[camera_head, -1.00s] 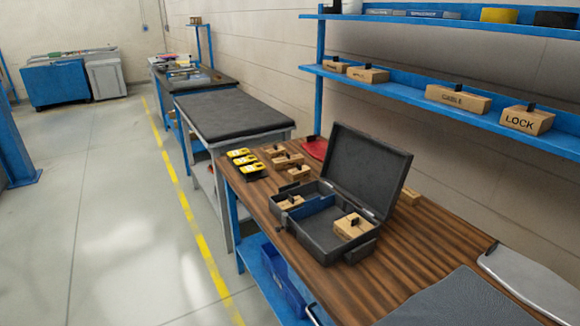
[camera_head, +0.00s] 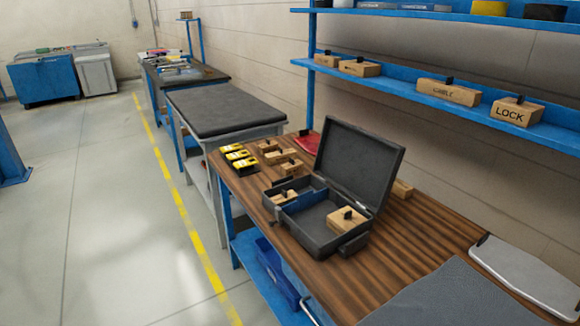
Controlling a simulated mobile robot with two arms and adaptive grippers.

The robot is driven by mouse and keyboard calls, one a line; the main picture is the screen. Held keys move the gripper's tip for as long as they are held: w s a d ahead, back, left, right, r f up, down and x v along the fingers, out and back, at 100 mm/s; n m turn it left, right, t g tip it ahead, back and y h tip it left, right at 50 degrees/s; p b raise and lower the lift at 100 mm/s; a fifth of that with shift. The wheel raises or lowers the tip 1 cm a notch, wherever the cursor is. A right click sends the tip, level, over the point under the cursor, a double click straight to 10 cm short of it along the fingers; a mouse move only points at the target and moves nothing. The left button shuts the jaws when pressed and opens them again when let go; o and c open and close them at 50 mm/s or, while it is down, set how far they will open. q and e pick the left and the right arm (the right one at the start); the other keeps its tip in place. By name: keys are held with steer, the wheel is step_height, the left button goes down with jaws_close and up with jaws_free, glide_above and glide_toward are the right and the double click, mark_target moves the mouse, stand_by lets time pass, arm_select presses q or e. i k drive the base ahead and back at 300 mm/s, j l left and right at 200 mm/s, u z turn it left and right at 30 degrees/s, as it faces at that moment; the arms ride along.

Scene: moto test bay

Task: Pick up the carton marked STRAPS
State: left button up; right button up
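I cannot make out a carton marked STRAPS. Two small cartons on the blue shelf, the left one (camera_head: 326,59) and the one beside it (camera_head: 360,67), have print too small to read. A long carton (camera_head: 449,92) seems to read CABLE, and the carton at the right (camera_head: 517,111) reads LOCK. Each has a dark tab on top. An open dark case (camera_head: 325,240) on the wooden bench holds a carton (camera_head: 346,219) in its right part and a smaller one (camera_head: 284,196) in its left part. Neither gripper is in view.
Several small cartons (camera_head: 273,157) and yellow-black items (camera_head: 238,156) lie on the bench (camera_head: 408,242) behind the case. Another carton (camera_head: 401,189) sits partly hidden behind the lid. A grey mat (camera_head: 450,300) and metal clipboard-like plate (camera_head: 530,275) lie in front. The floor at left is clear.

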mark_target(281, 156)
steer(key=i+j+z, duration=0.1)
steer(key=z, duration=0.45)
steer(key=i+j+z, duration=0.4)
steer(key=i+j, duration=0.15)
steer(key=j, duration=0.25)
steer(key=i+j+z, duration=0.25)
steer(key=j, duration=0.2)
